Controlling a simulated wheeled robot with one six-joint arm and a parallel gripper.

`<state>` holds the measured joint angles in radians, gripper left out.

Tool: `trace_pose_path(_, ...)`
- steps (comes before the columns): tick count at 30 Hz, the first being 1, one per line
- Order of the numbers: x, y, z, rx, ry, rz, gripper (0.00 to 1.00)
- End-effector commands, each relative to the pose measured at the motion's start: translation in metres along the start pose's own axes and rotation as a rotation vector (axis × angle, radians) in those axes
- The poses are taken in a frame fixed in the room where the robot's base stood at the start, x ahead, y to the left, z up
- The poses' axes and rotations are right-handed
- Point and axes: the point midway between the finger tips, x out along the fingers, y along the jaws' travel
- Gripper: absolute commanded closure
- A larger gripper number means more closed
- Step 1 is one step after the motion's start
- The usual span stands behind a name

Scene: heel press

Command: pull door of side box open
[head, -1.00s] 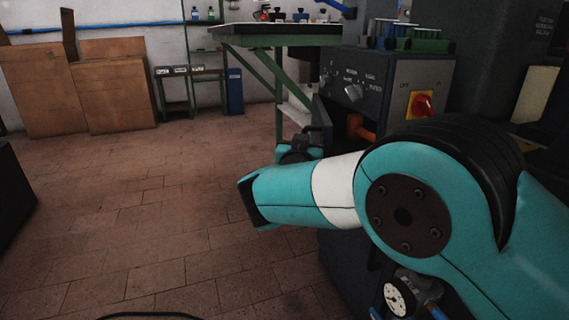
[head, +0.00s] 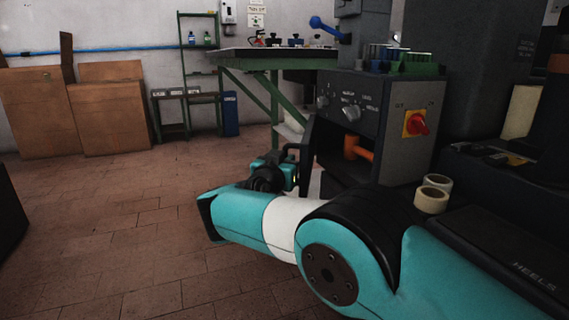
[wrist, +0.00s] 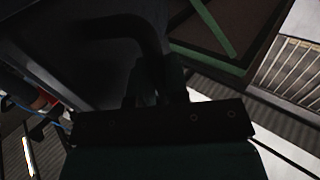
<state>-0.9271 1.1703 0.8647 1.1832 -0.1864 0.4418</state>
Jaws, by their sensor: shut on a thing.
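The side box (head: 385,108) is a dark grey cabinet with knobs and a red switch on a yellow plate. Its dark door (head: 309,148) stands open at the left of the opening, seen nearly edge-on in the head view. Orange piping (head: 357,149) shows inside. A black bar handle (head: 291,147) is on the door; it also shows in the wrist view (wrist: 122,24). My gripper (head: 287,167) is shut on the handle, and its dark fingers show in the wrist view (wrist: 158,82). The exact finger contact is too dark to see.
A green-framed bench (head: 262,62) stands behind the door.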

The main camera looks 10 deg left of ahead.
Motion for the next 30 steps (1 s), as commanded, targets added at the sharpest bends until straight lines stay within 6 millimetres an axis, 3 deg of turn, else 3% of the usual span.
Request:
trace_pose_path(1,0.000,0.000,0.000,0.000,0.001,-0.001,1.00)
trace_pose_path(2,0.000,0.000,0.000,0.000,0.001,-0.001,0.83)
trace_pose_path(5,0.000,0.000,0.000,0.000,0.001,-0.001,0.61)
trace_pose_path(17,-0.009,-0.001,-0.001,-0.002,-0.001,-0.003,0.61)
trace_pose_path(23,-0.049,-0.002,-0.003,-0.005,-0.001,-0.006,0.61)
trace_pose_path(30,-0.112,-0.002,-0.003,-0.005,0.000,-0.007,0.61)
